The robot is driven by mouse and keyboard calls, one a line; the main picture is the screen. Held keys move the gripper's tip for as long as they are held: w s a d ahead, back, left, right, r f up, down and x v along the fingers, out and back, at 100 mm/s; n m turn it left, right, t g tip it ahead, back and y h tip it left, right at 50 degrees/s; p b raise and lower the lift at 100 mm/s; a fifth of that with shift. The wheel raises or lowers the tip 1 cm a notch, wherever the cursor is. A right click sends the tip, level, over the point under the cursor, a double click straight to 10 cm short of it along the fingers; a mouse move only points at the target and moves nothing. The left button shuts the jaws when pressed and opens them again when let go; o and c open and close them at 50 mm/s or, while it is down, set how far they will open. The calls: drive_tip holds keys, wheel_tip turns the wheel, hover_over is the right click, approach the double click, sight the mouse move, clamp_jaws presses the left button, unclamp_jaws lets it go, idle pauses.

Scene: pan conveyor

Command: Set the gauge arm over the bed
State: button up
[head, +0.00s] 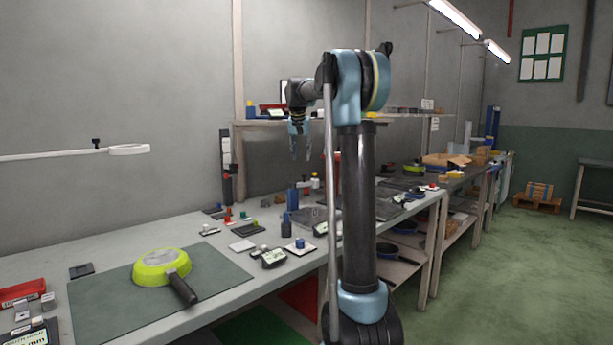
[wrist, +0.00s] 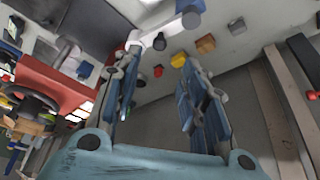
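A small blue post (head: 292,199) stands on the bench, with a short pale arm (head: 304,184) near its top; this looks like the gauge. A dark flat plate (head: 318,215) lies just right of it, perhaps the bed. I cannot tell whether the arm reaches over it. In the wrist view, a pale bar (wrist: 162,24) with dark ends shows beyond the fingertips, perhaps the same arm. My gripper (head: 300,157) hangs above and behind the post, pointing down. In the wrist view, my gripper (wrist: 160,55) has its fingers wide apart, with nothing held between them.
A green pan (head: 160,265) lies upside down on a dark mat (head: 85,315) at the left. A shelf (head: 262,122) runs behind my gripper. A lamp arm (head: 60,154) extends at the left.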

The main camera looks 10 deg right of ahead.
drive_tip(key=x, duration=1)
drive_tip(key=shift+w+d+f, duration=0.1)
drive_tip(key=shift+f, duration=0.15)
